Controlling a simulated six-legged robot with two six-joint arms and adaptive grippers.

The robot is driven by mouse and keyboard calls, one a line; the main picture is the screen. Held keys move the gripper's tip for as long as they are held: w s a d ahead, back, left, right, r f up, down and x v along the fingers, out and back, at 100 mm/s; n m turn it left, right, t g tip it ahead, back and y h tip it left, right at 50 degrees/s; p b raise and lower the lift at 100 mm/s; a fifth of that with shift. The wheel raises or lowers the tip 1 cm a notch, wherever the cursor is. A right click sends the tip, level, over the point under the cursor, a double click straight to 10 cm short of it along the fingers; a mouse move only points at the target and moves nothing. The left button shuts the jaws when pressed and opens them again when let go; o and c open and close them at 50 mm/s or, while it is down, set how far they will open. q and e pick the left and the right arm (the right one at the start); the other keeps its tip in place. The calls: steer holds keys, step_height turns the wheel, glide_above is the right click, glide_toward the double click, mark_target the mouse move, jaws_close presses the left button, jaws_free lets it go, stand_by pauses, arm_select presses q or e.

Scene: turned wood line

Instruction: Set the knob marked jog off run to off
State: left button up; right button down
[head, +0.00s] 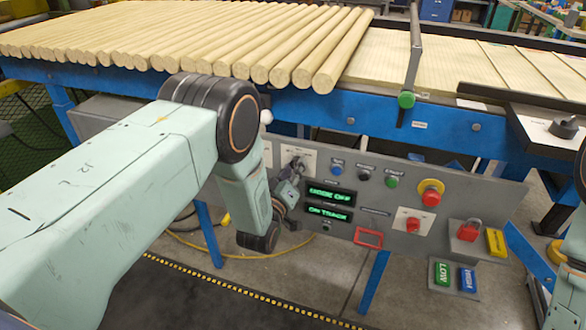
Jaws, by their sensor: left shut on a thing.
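The grey control panel (455,205) hangs under the front of the blue table. A selector knob on a white plate (309,155) sits on its left part; its lettering is too small to read. My left gripper (294,172) is at this knob, shut on it, and covers much of it, so its pointing direction is hard to tell. A green-lit display (330,195) just right of the gripper reads "MODE OFF", and a second display (328,213) below reads "ON TRACK". My right gripper is not in view.
Blue, black and green buttons (391,181), a red emergency stop (431,197) and a red switch (412,224) are to the right. A red padlock (468,231) is further right. Turned wooden rods (300,55) lie on the table above.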

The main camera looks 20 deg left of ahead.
arm_select(q)
steer(key=shift+r+n, duration=0.1)
steer(key=shift+n, duration=0.2)
steer(key=o, duration=1.2)
steer(key=shift+c, duration=0.2)
steer(key=shift+s, duration=0.1)
steer(key=s, duration=1.1)
steer(key=shift+s+a, duration=0.2)
steer(key=shift+s, duration=0.2)
